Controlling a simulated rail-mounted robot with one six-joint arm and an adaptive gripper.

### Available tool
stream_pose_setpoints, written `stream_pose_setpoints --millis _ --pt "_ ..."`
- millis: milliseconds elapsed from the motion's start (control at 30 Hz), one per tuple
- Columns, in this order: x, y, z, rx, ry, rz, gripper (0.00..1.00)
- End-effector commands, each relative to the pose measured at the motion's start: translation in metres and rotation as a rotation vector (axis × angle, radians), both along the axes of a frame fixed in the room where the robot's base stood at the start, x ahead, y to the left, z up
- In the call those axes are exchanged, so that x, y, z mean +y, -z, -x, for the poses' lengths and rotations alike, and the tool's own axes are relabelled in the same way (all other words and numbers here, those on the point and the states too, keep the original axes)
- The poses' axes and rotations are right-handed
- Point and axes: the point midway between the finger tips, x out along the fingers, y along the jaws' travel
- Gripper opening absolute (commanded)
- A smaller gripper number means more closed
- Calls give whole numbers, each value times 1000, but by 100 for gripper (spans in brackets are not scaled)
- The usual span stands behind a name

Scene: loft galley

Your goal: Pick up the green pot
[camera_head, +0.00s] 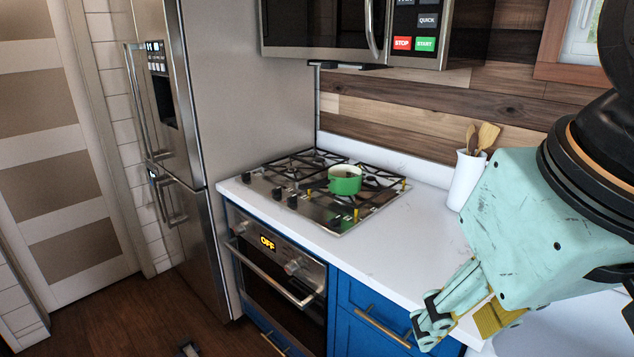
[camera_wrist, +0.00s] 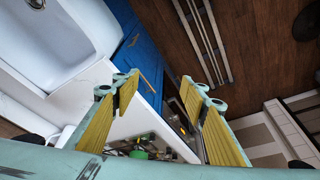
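The green pot (camera_head: 344,181) has a pale rim and stands upright on the right part of the gas cooktop (camera_head: 338,226). It shows small and partly cut off in the wrist view as the green pot (camera_wrist: 139,154), low between my fingers. My gripper (camera_head: 462,318) is at the lower right of the head view, in front of the counter edge and well apart from the pot. In the wrist view my gripper (camera_wrist: 157,92) has its two yellow-padded fingers spread wide with nothing between them.
A white utensil holder (camera_head: 466,180) with wooden tools stands on the counter (camera_head: 400,238) right of the cooktop. The microwave (camera_head: 420,30) hangs above, and the fridge (camera_head: 245,100) stands left. A white sink (camera_wrist: 60,45) shows in the wrist view. Counter between cooktop and holder is clear.

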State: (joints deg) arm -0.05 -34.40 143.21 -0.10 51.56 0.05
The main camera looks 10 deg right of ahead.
Motion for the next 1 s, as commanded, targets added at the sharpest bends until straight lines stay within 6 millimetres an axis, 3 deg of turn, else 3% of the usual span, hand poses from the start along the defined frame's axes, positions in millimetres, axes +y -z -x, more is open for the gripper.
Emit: stream_pose_setpoints --millis 467,600,1000 --pt "0 0 0 0 0 0 40" --pt "0 0 0 0 0 0 30" --pt "0 -2 -2 1 -7 4 30"
